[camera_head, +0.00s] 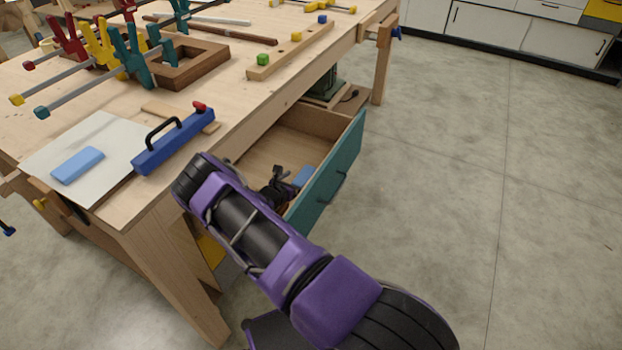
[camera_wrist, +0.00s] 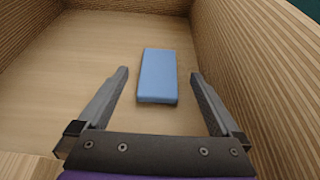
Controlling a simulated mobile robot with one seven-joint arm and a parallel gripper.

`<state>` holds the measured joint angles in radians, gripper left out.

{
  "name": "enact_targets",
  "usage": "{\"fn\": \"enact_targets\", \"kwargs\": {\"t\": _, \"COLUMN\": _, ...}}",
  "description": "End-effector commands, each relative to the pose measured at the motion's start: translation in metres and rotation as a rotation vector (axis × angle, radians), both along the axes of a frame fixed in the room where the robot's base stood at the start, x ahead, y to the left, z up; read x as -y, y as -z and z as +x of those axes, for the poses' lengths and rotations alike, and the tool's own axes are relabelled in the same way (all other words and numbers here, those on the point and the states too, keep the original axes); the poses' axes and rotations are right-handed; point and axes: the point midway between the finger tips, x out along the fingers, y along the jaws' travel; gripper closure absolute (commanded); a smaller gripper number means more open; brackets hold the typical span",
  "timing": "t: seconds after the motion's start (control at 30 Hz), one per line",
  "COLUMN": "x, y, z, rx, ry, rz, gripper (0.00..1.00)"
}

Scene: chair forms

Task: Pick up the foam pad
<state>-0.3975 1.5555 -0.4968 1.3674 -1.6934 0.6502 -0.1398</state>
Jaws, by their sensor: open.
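A light blue foam pad (camera_wrist: 158,77) lies flat on the bottom of the open drawer, as the wrist view shows. In the head view a blue piece of it (camera_head: 303,177) shows in the drawer beside my arm. My gripper (camera_wrist: 160,75) is open, with one finger on each side of the pad's near part and apart from it. In the head view my gripper (camera_head: 279,190) is inside the drawer, partly hidden by my arm. Another light blue pad (camera_head: 78,165) lies on a white sheet on the workbench.
The drawer's teal front (camera_head: 325,185) and its wooden side walls (camera_wrist: 272,50) stand around my gripper. The workbench (camera_head: 225,130) carries a blue tool with a black handle (camera_head: 172,140), clamps and a wooden frame (camera_head: 188,68). The floor to the right is clear.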

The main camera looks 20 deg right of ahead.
Motion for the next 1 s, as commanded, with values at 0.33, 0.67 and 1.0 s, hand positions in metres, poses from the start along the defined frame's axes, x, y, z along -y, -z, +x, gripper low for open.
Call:
{"fn": "enact_targets", "kwargs": {"t": 0.33, "x": 0.027, "y": 0.019, "z": 0.020, "rx": -0.003, "ry": -0.004, "rz": -0.002, "gripper": 0.00}}
{"fn": "enact_targets", "kwargs": {"t": 0.67, "x": 0.054, "y": 0.031, "z": 0.042, "rx": -0.002, "ry": -0.003, "rz": -0.002, "gripper": 0.00}}
{"fn": "enact_targets", "kwargs": {"t": 1.0, "x": 0.054, "y": 0.030, "z": 0.042, "rx": -0.003, "ry": -0.004, "rz": -0.002, "gripper": 0.22}}
